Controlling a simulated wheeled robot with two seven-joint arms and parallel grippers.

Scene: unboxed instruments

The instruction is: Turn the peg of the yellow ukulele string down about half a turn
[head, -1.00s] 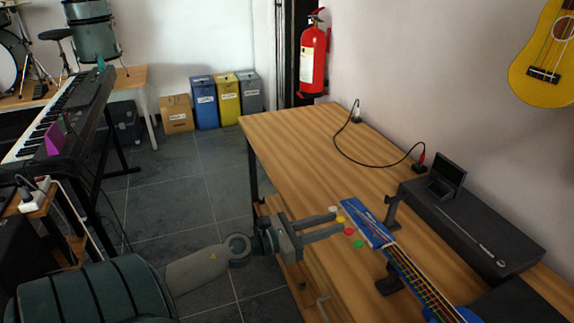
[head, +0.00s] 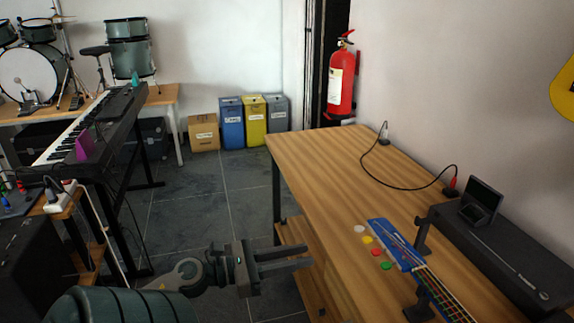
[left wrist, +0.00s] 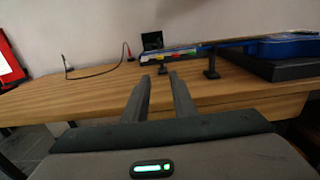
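The blue ukulele (head: 398,245) lies along the table on dark supports, headstock toward the table's middle. Along the left side of its headstock are a white peg (head: 359,229), a yellow peg (head: 367,240), a red peg (head: 376,251) and a green peg (head: 386,266). The yellow peg's turn angle is too small to tell. My left gripper (head: 306,255) is open and empty, to the left of the pegs and apart from them. In the left wrist view the two fingers (left wrist: 159,75) stand apart, with the ukulele (left wrist: 275,48) beyond to the right. My right gripper is not in view.
The wooden table (head: 325,165) is largely clear behind the headstock. A black cable (head: 385,187) lies at its back, and a long dark case (head: 500,255) with a small dark-screened device (head: 481,202) stands right of the ukulele. A keyboard (head: 90,130) stands at left.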

